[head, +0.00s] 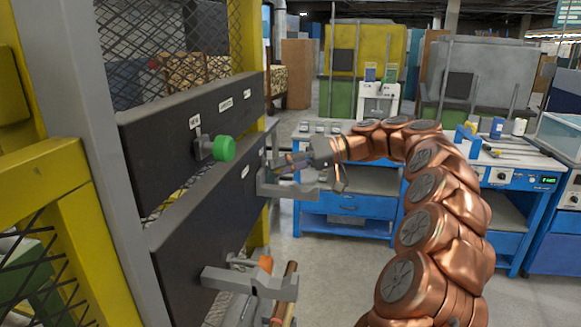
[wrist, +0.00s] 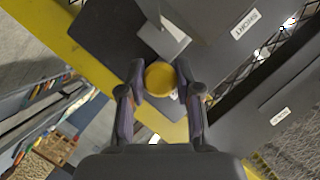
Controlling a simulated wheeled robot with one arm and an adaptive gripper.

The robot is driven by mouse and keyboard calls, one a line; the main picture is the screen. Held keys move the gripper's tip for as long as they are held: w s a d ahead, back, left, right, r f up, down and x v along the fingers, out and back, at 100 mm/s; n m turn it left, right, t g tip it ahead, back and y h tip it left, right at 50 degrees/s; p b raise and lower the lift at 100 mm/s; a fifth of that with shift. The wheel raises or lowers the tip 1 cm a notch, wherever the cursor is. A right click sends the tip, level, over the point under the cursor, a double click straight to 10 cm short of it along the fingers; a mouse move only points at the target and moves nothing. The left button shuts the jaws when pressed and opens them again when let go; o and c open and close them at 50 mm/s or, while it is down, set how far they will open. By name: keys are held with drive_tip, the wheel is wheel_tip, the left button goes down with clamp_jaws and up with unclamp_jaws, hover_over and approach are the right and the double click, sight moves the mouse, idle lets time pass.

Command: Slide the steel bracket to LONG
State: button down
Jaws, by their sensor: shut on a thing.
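The steel bracket (head: 290,190) is a grey fitting at the far end of the lower dark panel (head: 205,235). In the wrist view a grey metal plate (wrist: 163,40), seemingly part of it, stands out from the dark surface. My gripper (head: 290,163) is at the bracket, partly overlapping it. In the wrist view my gripper (wrist: 160,82) has a finger on each side of a round yellow knob (wrist: 160,77) and is shut on it. The knob's joint to the bracket is hidden. A SHORT label (wrist: 246,23) is right of the plate. I see no readable LONG label.
A green knob (head: 223,148) sticks out of the upper dark panel (head: 150,150). A lower grey fitting (head: 225,281) with an orange knob (head: 265,263) projects below my gripper. Blue workbenches (head: 345,205) stand behind. Floor shows between panel and benches.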

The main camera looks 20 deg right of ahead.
drive_tip(key=shift+w+d+r, duration=0.1)
drive_tip(key=shift+w, duration=0.05)
drive_tip(key=c, duration=0.8)
unclamp_jaws()
drive_tip(key=shift+v, duration=3.65)
drive_tip(key=shift+d, duration=0.1)
